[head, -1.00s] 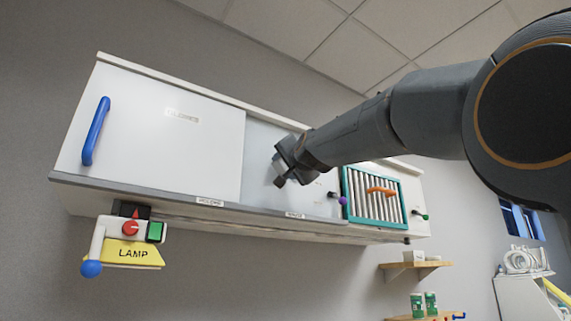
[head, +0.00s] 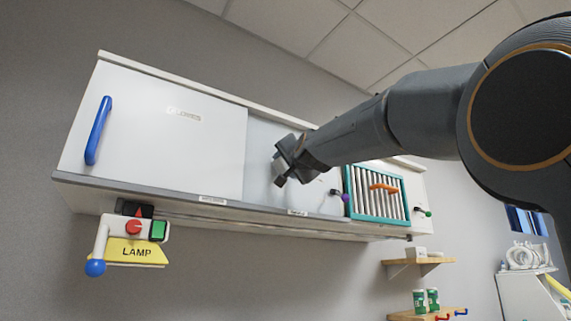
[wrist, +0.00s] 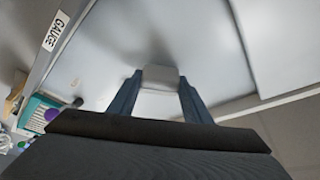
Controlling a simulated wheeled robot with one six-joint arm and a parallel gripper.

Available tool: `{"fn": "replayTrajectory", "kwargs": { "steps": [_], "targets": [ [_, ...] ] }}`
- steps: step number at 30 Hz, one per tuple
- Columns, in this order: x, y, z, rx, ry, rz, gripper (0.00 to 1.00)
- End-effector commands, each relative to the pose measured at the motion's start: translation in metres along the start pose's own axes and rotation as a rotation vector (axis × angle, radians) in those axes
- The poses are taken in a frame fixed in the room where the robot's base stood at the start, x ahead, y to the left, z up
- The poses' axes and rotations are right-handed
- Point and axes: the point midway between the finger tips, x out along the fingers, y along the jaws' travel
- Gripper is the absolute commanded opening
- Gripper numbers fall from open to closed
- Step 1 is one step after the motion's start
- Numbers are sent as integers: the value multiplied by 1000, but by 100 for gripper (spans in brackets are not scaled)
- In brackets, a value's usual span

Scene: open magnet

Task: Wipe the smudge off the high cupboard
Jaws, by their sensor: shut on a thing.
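The high cupboard (head: 170,135) is a long white wall unit with a grey lower edge. My gripper (head: 279,170) is at its middle panel, just right of the large left door. In the wrist view my gripper (wrist: 160,92) has its two blue-grey fingers shut on a pale grey block (wrist: 160,75). The block is close to the white panel; I cannot tell whether it touches. A small faint beige mark (wrist: 75,82) shows on the panel in the wrist view, and it may be the smudge. My gripper and arm hide part of the panel.
A blue handle (head: 98,130) sticks out from the left door. A lamp control box (head: 135,240) hangs below left. A teal-framed grille (head: 375,193) with an orange handle and a purple knob (head: 345,198) lie right of my gripper. A wooden shelf (head: 420,261) is lower right.

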Motion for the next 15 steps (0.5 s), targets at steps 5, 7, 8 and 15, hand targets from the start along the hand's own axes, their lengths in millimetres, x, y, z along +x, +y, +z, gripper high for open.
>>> {"fn": "replayTrajectory", "kwargs": {
  "steps": [5,7,8,15],
  "targets": [
    [3,0,1,0,0,0,27],
    [4,0,2,0,-1,0,27],
    [5,0,2,0,-1,0,27],
    [9,0,4,0,-1,1,27]
  ]
}}
